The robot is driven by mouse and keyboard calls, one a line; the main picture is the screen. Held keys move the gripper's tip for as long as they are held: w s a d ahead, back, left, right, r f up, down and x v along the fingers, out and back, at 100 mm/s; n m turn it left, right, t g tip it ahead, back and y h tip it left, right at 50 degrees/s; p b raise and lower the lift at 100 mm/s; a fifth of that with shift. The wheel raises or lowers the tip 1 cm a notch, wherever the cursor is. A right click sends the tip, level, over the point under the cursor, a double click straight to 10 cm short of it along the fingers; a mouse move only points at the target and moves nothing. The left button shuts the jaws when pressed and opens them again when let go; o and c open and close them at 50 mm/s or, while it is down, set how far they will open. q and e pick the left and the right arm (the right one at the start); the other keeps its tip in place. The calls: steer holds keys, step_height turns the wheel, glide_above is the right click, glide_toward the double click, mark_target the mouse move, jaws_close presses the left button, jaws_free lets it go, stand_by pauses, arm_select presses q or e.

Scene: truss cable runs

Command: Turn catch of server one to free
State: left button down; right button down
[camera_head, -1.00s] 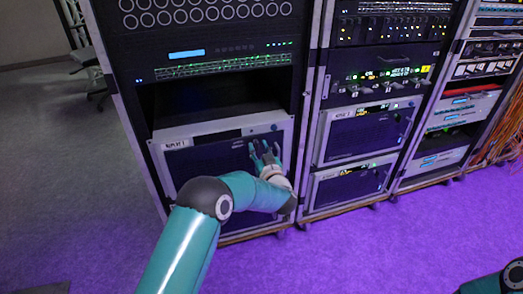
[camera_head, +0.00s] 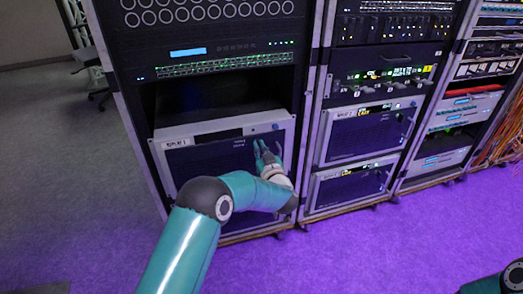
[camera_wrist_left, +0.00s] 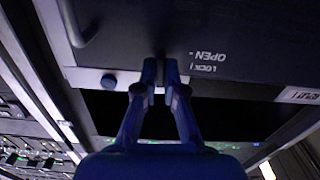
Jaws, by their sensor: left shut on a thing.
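The server (camera_head: 205,158), whose label seems to read "REPLAY 1", sits low in the left rack. My left gripper (camera_head: 264,152) is at the upper right part of its front. In the left wrist view, the gripper (camera_wrist_left: 161,75) is shut on the small catch (camera_wrist_left: 160,66), which is mostly hidden between the fingertips. The words "OPEN" and "LOCK" (camera_wrist_left: 208,62) appear upside down beside it. I cannot tell exactly which way the catch points. My right gripper is out of view.
A blue round knob (camera_wrist_left: 109,81) is on the server's face near the fingers, and a handle (camera_wrist_left: 84,25) stands out farther off. A dark open bay (camera_head: 215,98) lies above the server. Other racks with servers (camera_head: 365,137) stand to the right.

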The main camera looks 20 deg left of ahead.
arm_select(q)
steer(key=shift+f+n+b, duration=0.15)
steer(key=shift+n+b, duration=4.15)
steer(key=shift+b, duration=0.1)
steer(key=shift+f+n+b, duration=0.1)
steer(key=shift+n+b, duration=4.2)
steer(key=shift+b, duration=0.1)
steer(key=shift+s, duration=0.1)
steer(key=c, duration=1.3)
jaws_free()
steer(key=shift+a, duration=0.1)
steer(key=shift+o, duration=0.2)
steer(key=v, duration=1.2)
